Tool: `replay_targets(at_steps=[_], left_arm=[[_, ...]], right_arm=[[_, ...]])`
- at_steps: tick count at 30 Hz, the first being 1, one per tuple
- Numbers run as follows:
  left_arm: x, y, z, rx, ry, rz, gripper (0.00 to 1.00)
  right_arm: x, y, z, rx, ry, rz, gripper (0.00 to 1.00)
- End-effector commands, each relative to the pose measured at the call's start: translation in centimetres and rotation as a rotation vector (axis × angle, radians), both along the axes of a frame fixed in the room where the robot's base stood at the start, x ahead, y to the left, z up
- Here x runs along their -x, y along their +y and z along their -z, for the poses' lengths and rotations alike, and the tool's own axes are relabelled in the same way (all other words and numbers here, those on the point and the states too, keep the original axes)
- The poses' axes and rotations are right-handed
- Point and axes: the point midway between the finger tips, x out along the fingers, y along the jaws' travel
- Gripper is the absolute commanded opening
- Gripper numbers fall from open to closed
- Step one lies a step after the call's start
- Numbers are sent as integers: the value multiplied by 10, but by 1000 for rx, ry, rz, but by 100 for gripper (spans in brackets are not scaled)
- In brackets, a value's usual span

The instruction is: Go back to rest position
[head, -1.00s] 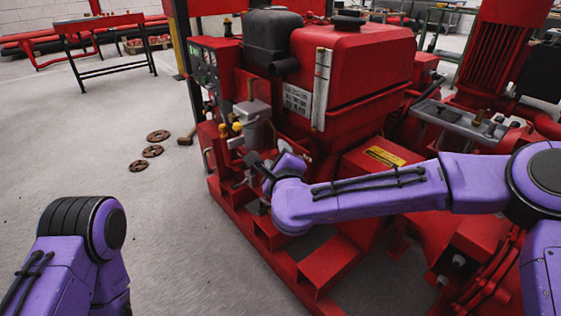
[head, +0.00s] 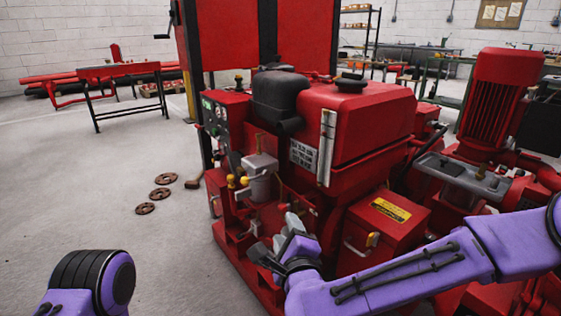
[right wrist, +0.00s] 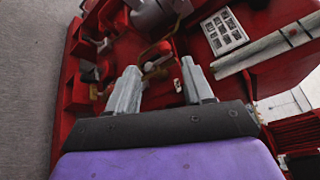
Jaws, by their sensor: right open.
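My right gripper (head: 276,237) is in front of the red pumpset (head: 360,125), near its lower left side. In the right wrist view its two grey fingers (right wrist: 160,92) stand apart with nothing between them. Past the fingers are red machine parts and a bent brass-coloured pipe (right wrist: 153,54). I cannot tell whether the gripper touches the machine. Part of my left arm (head: 85,285) shows at the lower left, but its gripper is out of view.
A red-topped workbench (head: 120,70) stands at the back left. Several rusty round flanges (head: 162,179) lie on the floor left of the pumpset. The grey floor at left is mostly clear.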

Motion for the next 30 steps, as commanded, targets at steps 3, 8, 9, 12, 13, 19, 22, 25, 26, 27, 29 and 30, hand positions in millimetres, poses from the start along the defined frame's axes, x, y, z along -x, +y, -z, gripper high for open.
replay_targets(at_steps=[3, 8, 9, 12, 13, 19, 22, 25, 26, 27, 29, 30], left_arm=[[-2, 1, -15, -2, -6, -1, 0], [-4, 2, -75, -6, -12, -2, 0], [-4, 2, -90, -6, -13, -3, 0], [-5, 2, -131, -8, -15, -3, 0], [-5, 3, -144, -9, -16, -3, 0], [-7, 4, -248, -13, -21, -4, 0], [-7, 4, -298, -13, -22, -4, 0], [-7, 5, -338, -15, -22, -4, 0], [-7, 5, -347, -15, -22, -4, 0], [-7, 5, -357, -15, -22, -4, 0], [-7, 5, -368, -15, -22, -3, 0], [-7, 5, -371, -15, -22, -3, 0]], right_arm=[[12, -8, 40, 294, 64, -97, 51], [46, -41, 88, 645, 233, -231, 51], [57, -51, 96, 715, 276, -265, 51], [90, -82, 111, 885, 390, -353, 51], [102, -93, 115, 934, 429, -383, 51], [198, -181, 97, 1230, 704, -587, 51], [244, -225, 70, 1330, 833, -662, 51], [279, -259, 39, 1397, 932, -704, 51], [287, -267, 32, 1412, 953, -712, 51], [294, -273, 24, 1426, 973, -724, 51], [303, -280, 16, 1438, 991, -739, 51], [306, -280, 14, 1439, 997, -747, 51]])
